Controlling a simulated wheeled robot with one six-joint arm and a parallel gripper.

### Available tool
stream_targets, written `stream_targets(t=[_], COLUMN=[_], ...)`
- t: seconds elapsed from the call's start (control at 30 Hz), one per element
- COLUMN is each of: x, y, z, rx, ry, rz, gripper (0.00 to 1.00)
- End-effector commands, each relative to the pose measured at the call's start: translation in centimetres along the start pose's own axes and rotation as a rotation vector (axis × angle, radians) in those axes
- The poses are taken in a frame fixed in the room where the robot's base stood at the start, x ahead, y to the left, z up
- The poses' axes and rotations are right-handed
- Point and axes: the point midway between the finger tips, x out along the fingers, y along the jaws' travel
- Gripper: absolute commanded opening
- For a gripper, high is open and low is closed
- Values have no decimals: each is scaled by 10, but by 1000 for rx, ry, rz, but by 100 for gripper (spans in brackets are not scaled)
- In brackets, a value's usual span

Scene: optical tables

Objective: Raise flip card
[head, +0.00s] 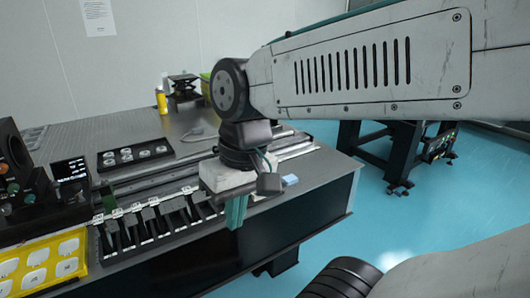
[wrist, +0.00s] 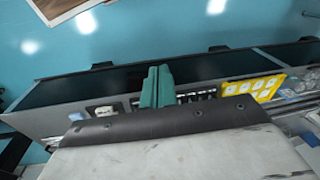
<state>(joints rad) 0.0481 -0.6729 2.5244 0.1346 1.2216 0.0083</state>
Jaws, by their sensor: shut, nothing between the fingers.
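A row of dark upright pieces in slots with small white labels (head: 150,225) runs along the front edge of the optical table. I cannot tell which of them, if any, is the flip card. My gripper (head: 235,212) points down at the right end of this row, by the table's front edge. Its green fingers are together and hold nothing. In the wrist view the closed fingers (wrist: 157,86) cover part of the row (wrist: 204,95). My wrist hides the table behind it in the head view.
A yellow tray with white pieces (head: 82,278) is at the front left; a black tray with round white parts (head: 113,170) lies further back. A small blue block (head: 290,180) lies right of my gripper. Dark optical equipment (head: 30,190) stands at left. Blue floor is open at right.

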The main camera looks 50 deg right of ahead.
Motion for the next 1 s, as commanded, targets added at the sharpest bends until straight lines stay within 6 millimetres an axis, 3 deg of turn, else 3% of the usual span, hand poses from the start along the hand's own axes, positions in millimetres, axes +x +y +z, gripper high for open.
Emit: stream_targets(t=[0.17,0.27,0.37,0.47,0.57,0.67,0.73,0.87,0.9,1.0], x=[6,7,9,14,23,38,53,90,103,136], y=[-28,-34,-25,0,43,104,156,265,299,375], z=[-63,-114,-170,-229,-286,-336,-364,-396,-399,-396], rx=[285,478,681,894,1113,1337,1497,1788,1871,2054], ry=[-87,-113,-119,-108,-77,-23,28,148,192,300], rz=[-291,-477,-660,-842,-1019,-1191,-1310,-1517,-1574,-1695], gripper=[0,0,0,0,0,0,0,0,0,0])
